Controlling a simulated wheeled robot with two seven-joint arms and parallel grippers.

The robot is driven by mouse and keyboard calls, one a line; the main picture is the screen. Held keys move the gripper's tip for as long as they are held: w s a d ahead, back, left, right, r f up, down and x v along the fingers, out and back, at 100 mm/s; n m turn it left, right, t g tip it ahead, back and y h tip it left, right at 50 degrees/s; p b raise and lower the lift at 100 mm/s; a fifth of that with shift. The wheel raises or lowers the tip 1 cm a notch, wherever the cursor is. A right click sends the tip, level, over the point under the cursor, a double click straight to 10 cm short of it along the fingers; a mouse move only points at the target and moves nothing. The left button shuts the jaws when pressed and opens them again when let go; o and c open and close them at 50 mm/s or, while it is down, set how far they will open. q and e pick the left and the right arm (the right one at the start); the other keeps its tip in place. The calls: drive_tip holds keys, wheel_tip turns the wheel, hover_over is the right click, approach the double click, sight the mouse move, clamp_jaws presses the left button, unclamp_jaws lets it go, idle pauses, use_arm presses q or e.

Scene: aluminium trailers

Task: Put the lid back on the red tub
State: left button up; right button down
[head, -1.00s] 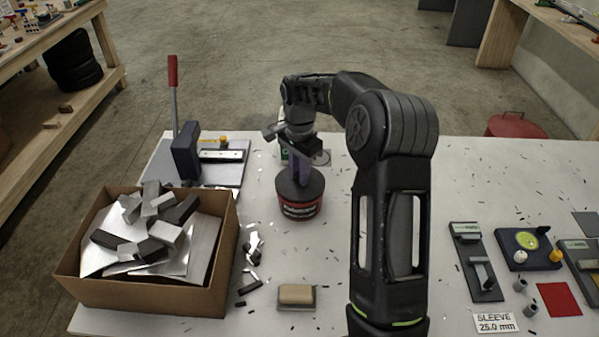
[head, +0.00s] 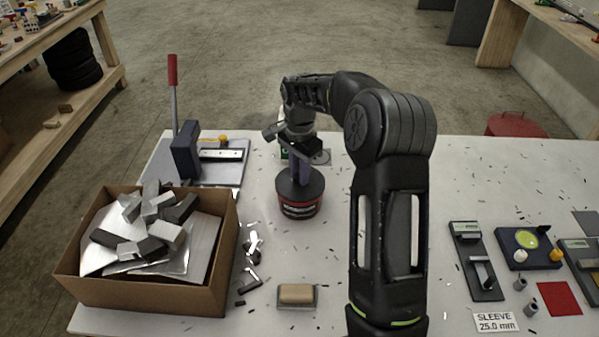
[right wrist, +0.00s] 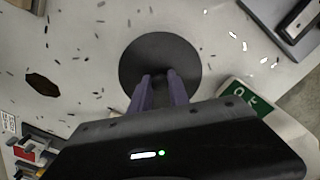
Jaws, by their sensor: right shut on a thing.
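The lid is a dark round disc (head: 313,188) sitting level at the top of the red tub (head: 300,211), which stands upright on the white table. I cannot tell whether the lid rests on the rim or is just above it. My right gripper (head: 300,180) points down and is shut on the middle of the lid; its grip point is partly hidden. In the right wrist view the lid (right wrist: 150,50) lies under the purple fingers (right wrist: 164,88) and covers the tub from sight. My left gripper is not in view.
A cardboard box (head: 160,288) of metal offcuts stands at the left, with a red-handled lever tool (head: 185,150) behind it. A wooden-topped block (head: 297,294) lies in front. Fixtures (head: 478,262) are at the right. Dark shavings litter the table.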

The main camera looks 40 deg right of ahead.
drive_tip(key=c, duration=1.2)
unclamp_jaws()
drive_tip(key=shift+o, duration=0.5)
drive_tip(key=o, duration=0.4)
drive_tip(key=shift+r+p, duration=1.6)
drive_tip(key=shift+r, duration=1.9)
clamp_jaws()
